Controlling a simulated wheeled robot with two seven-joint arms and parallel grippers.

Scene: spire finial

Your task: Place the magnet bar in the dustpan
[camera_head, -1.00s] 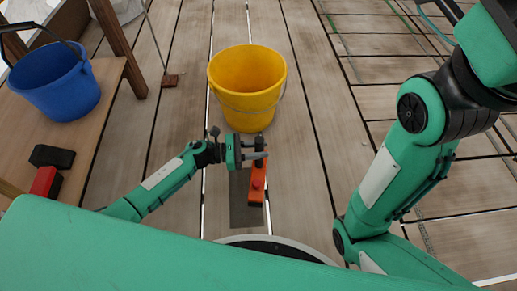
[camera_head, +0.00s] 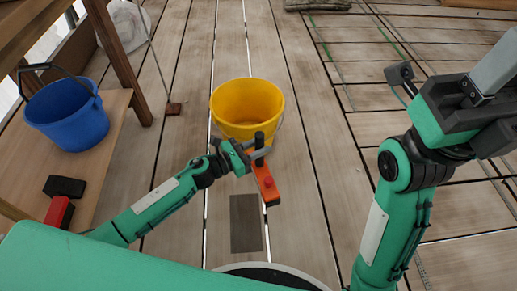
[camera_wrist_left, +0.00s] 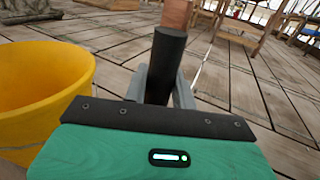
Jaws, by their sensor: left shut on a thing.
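The bar hangs tilted in front of the yellow bucket, apart from the floor as far as I can tell. In the left wrist view the black grip (camera_wrist_left: 166,65) stands between the fingers. I cannot pick out a dustpan for sure; a small brown piece with a thin upright stick (camera_head: 174,108) stands on the floor at the left. My right gripper (camera_head: 445,88) is at the right; its jaws are unclear.
A yellow bucket (camera_head: 232,103) stands just beyond the left gripper. A dark flat rectangle (camera_head: 245,225) lies on the plank floor. A wooden bench (camera_head: 112,125) at the left holds a blue bucket (camera_head: 68,115) and a red and black object (camera_head: 59,212). The floor at centre right is clear.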

